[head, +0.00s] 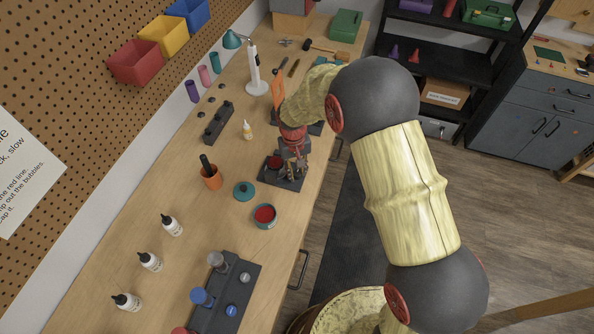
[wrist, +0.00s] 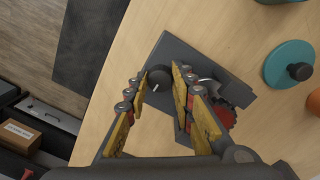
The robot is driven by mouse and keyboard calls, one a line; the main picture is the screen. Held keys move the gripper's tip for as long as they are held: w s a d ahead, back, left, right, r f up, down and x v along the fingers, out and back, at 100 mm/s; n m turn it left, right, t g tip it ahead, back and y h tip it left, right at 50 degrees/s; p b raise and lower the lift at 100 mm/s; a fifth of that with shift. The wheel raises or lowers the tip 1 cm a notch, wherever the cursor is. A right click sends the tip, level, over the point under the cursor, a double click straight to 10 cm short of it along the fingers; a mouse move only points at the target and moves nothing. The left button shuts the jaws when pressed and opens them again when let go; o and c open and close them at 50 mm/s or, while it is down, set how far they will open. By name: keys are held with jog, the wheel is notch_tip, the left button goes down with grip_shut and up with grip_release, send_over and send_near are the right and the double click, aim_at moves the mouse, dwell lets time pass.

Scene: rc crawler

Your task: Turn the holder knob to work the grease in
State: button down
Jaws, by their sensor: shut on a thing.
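The dark grey holder (head: 271,178) stands on the workbench and also shows in the wrist view (wrist: 178,48). Its round black knob (wrist: 157,82), with a pale pointer line, sits between my fingertips. My gripper (wrist: 159,72) is shut on the knob from above, one finger on each side. A red toothed part (wrist: 224,118) and a silver piece are on the holder beside the right finger, partly hidden by it. In the head view my gripper (head: 293,165) is over the holder's right part, and the knob is hidden there.
An open tub of red grease (head: 265,214) and a teal lid (head: 245,191) lie near the holder. An orange cup (head: 211,179), white bottles (head: 150,261) and a dark rack (head: 225,292) stand further along the bench. The bench's edge is close on the right.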

jog(key=m, duration=0.4)
jog(key=shift+w+m, duration=0.1)
jog(key=shift+m, duration=0.2)
jog(key=m, duration=0.3)
jog(key=shift+m, duration=0.4)
jog(key=m, duration=0.4)
jog(key=shift+a+r+g, duration=0.1)
jog(key=shift+g, duration=0.2)
jog(key=m, duration=0.4)
jog(key=shift+w, duration=0.1)
jog(key=shift+m, duration=0.4)
jog(key=c, duration=1.6)
grip_release()
jog(key=shift+o, duration=0.5)
